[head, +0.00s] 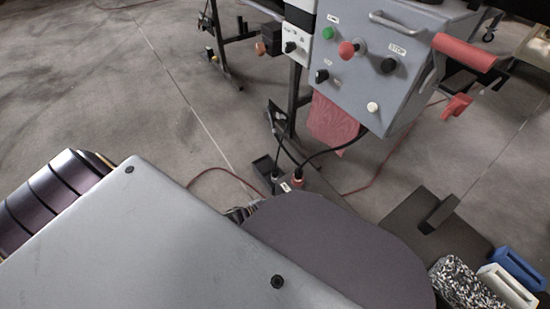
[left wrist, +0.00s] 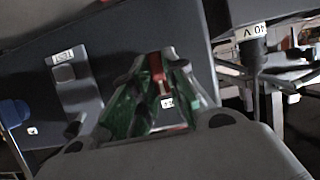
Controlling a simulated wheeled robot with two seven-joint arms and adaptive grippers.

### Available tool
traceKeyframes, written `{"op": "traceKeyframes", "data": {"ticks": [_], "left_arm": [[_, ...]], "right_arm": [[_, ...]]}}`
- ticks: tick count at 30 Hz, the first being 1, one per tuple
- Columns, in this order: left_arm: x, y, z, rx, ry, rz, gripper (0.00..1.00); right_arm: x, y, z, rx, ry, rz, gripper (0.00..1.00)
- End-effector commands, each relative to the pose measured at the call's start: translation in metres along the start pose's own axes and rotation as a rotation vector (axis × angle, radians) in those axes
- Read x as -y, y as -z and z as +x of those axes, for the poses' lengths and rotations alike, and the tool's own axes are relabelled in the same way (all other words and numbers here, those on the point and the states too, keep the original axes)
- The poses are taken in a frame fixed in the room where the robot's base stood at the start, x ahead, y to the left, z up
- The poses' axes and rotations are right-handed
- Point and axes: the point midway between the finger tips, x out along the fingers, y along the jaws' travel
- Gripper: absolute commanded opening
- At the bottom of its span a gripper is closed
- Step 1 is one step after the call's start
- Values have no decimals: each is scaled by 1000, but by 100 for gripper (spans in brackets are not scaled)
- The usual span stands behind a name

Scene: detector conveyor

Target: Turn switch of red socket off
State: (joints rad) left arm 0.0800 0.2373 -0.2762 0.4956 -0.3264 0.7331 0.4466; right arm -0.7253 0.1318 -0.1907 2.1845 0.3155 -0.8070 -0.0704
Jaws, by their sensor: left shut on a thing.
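My left gripper (left wrist: 155,105) shows in the left wrist view, with green parts on its fingers. Its fingers are closed around a small red piece (left wrist: 157,68) on a dark grey box face (left wrist: 110,35); this looks like the switch of the red socket, but the fingers hide much of it. In the head view a red connector (head: 297,182) with a black cable sits low behind my grey body part. I cannot tell the switch's position. Neither gripper shows in the head view.
A grey control box (head: 370,65) with buttons and a red handle (head: 465,52) stands at the back. A black cable end marked 40 V (left wrist: 250,40) is right of my left gripper.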

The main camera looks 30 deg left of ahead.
Motion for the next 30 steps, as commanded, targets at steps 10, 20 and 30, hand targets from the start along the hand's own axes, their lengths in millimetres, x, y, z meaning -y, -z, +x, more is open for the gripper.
{"op": "traceKeyframes", "data": {"ticks": [10,20,30], "left_arm": [[-1,-1,0,1,0,-4,31],[0,0,0,0,1,-1,36],[0,-1,-5,1,1,0,36]], "right_arm": [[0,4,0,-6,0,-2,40],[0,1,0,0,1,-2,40],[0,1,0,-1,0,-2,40]]}}
